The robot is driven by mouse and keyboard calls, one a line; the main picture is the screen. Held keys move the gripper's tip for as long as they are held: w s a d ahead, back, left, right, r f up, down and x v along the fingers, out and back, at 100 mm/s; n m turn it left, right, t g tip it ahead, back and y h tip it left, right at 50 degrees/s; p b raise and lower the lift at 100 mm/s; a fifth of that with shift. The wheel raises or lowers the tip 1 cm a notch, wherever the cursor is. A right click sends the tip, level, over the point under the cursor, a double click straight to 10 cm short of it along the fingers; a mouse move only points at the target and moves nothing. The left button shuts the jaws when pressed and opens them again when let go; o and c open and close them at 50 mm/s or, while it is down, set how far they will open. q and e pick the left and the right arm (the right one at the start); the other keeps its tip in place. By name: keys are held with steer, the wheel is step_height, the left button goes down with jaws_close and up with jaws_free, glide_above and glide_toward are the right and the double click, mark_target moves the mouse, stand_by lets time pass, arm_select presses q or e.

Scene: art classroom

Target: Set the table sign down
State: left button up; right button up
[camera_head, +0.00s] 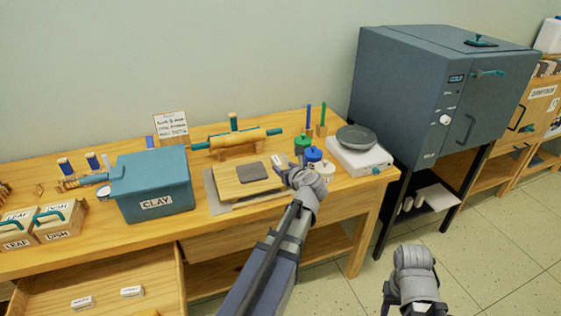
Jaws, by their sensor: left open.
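A framed sign with handwritten lines (171,126) stands upright at the back of the wooden workbench (120,240), against the wall side. My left gripper (281,167) is open over the bench, at the right end of the wooden board (230,190). A small white piece (277,158) shows beside its fingers; I cannot tell what it is. The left gripper is well to the right of the sign and apart from it. My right gripper (413,296) is low at the right, over the floor and away from the bench; its fingers are not clear.
A blue clay bin (150,190), a rolling pin on a stand (233,140), jars with blue (313,154) and green lids, and a scale (360,157) crowd the bench. An open drawer (95,290) juts out at lower left. A blue kiln (430,100) stands at right.

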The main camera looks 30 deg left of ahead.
arm_select(q)
steer(key=p+v, duration=0.1)
steer(key=v, duration=0.5)
steer(key=shift+s+d+p, duration=0.15)
steer(key=shift+p, duration=0.25)
steer(key=shift+r, duration=0.15)
